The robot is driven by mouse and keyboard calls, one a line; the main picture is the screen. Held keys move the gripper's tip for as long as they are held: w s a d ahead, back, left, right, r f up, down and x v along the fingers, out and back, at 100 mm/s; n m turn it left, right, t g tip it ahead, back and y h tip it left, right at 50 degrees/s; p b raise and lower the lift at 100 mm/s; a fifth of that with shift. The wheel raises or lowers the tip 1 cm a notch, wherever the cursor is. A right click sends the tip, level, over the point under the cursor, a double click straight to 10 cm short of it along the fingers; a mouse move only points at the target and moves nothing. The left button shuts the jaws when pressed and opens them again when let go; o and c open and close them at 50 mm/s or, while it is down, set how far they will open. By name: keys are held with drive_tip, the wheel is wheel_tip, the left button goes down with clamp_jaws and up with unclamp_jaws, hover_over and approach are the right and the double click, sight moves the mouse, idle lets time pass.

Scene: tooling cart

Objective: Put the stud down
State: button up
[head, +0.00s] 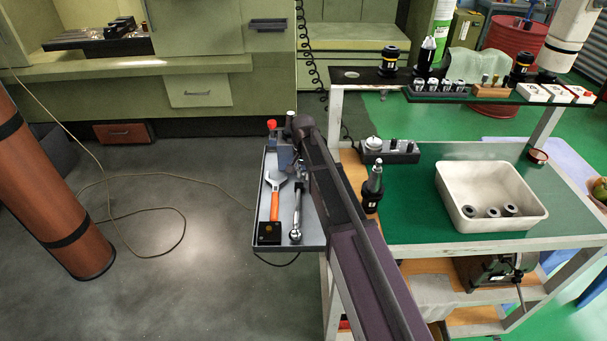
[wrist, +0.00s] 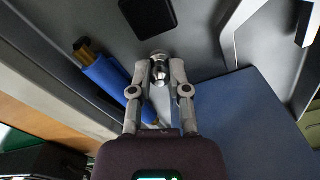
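In the wrist view, my gripper (wrist: 161,66) has its two fingertips closed on a small silver metal stud (wrist: 159,74). The stud's rounded end faces the camera, over a grey surface. Whether it touches that surface cannot be told. In the head view my arm reaches over the side tray (head: 262,205) on the left of the cart. The arm hides most of my gripper and the stud there.
The tray holds an orange-handled wrench (head: 275,203), a ratchet (head: 296,214), a black block (head: 269,232) and a blue item (head: 284,157). On the cart, a toolholder (head: 373,187) stands near my arm; a white bin (head: 455,205) holds dark rings.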

sight(304, 173)
drive_tip(key=o, duration=0.4)
drive_tip(key=shift+c, duration=0.2)
drive_tip(key=shift+r, duration=0.2)
wheel_tip(304, 173, up, 12)
drive_tip(key=p, duration=1.2)
drive_tip(key=shift+s+d, duration=0.1)
idle(0.5)
drive_tip(key=s+d+n, duration=0.2)
drive_tip(key=s+d, duration=0.4)
drive_tip(key=s, duration=0.6)
drive_tip(key=s+d+n, duration=0.3)
drive_tip(key=s+d, duration=0.4)
drive_tip(key=s, duration=0.5)
drive_tip(key=shift+d, duration=0.2)
